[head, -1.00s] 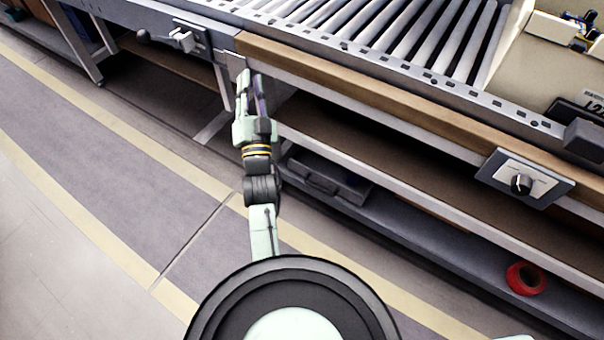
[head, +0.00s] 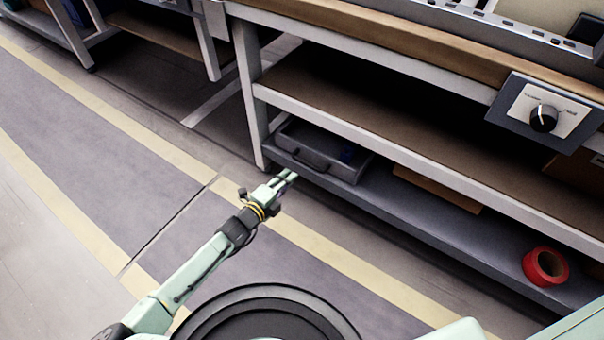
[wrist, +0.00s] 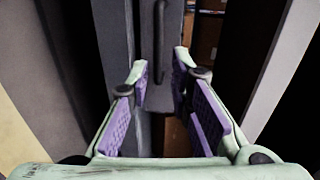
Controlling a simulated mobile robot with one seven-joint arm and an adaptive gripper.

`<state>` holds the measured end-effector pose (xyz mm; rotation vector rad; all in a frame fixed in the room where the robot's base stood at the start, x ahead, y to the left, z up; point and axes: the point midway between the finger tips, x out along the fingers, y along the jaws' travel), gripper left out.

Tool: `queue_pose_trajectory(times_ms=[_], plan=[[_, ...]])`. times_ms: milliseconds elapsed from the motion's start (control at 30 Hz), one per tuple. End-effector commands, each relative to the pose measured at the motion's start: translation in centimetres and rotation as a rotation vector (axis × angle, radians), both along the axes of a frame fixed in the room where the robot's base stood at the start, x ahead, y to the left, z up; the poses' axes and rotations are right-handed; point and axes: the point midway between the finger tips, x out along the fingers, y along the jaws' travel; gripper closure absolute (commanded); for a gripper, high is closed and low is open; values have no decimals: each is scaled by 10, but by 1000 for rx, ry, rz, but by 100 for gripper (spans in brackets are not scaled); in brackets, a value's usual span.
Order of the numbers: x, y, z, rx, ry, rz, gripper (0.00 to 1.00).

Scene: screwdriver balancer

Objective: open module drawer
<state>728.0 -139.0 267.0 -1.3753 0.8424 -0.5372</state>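The grey module drawer (head: 338,172) sits on the low shelf at the left end of the bench, with a dark handle (head: 312,163) on its front. Something blue lies inside it. My gripper (head: 290,175) is low, just in front of the drawer and close to the handle. In the wrist view the handle (wrist: 160,40) appears as an upright dark bar ahead of the fingertips. My gripper (wrist: 162,72) is open there, its purple pads apart with nothing between them. I cannot tell whether it touches the drawer front.
The bench leg (head: 250,95) stands just left of the drawer. The middle shelf (head: 370,115) overhangs it. A red tape roll (head: 545,266) lies on the low shelf to the right, and a dial box (head: 545,112) hangs above. The floor in front is clear.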

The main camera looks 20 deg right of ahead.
Motion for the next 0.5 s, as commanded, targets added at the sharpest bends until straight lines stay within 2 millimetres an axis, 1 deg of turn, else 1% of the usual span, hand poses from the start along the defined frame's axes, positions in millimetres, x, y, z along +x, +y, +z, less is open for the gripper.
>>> queue_pose_trajectory(times_ms=[33, 167, 267, 500], plan=[[2, -2, -5, 10, -8, -11, 81], [7, -10, -6, 14, -11, -17, 81], [15, -22, -9, 11, -10, -17, 81], [43, -58, -20, 12, -9, -17, 81]])
